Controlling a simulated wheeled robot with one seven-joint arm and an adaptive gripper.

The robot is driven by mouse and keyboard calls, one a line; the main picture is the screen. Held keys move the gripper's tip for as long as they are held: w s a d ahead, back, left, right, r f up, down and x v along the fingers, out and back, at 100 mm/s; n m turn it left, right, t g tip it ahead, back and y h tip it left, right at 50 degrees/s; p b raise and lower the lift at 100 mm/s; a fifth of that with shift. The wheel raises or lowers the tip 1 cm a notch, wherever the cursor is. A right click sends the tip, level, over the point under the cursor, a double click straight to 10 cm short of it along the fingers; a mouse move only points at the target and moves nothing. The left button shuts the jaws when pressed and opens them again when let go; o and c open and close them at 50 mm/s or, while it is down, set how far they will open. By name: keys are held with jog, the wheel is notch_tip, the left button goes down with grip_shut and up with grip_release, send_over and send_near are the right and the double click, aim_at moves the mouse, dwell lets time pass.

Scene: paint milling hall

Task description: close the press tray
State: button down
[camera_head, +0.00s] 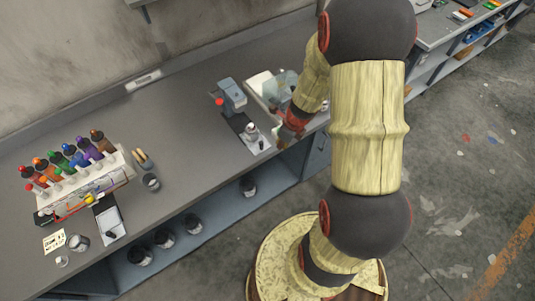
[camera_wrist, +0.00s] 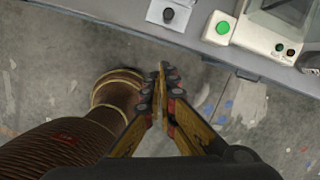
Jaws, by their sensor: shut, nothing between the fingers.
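The press, a pale boxy machine (camera_head: 258,83) with a clear cover, stands on the bench and is partly hidden behind my arm in the head view. In the wrist view its pale body (camera_wrist: 262,36) shows at the upper right, with a green button (camera_wrist: 222,27) and a dark recessed part (camera_wrist: 290,10). I cannot tell how far its tray stands out. My gripper (camera_wrist: 162,70) is shut and empty, over the floor just off the bench's front edge, apart from the press. In the head view my gripper (camera_head: 285,134) is small and partly unclear.
A grey device (camera_head: 231,96) with a red knob stands left of the press, a small container (camera_head: 251,131) before it. A rack of coloured bottles (camera_head: 85,185) is at the left. The bench edge (camera_wrist: 150,38) runs close by my fingertips. Mid-bench is largely clear.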

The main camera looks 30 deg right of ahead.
aim_at(254, 129)
jog(key=shift+m, duration=0.6)
jog(key=shift+w+a+f+b, duration=0.25)
jog(key=shift+w+f+b, duration=0.25)
jog(key=shift+w+f, duration=0.85)
jog(key=shift+w+a+f+b, duration=0.25)
jog(key=shift+w+f+b, duration=0.4)
jog(key=shift+f, duration=1.25)
jog(key=shift+w+a+f+b, duration=0.3)
jog(key=shift+w+f, duration=0.95)
jog(key=shift+f, duration=0.35)
jog(key=shift+w, duration=0.1)
jog(key=shift+w+r+p, duration=0.1)
jog(key=shift+w+p, duration=0.15)
jog(key=shift+p, duration=0.15)
jog(key=w+p, duration=0.7)
jog(key=w, duration=0.3)
jog(key=shift+a, duration=0.1)
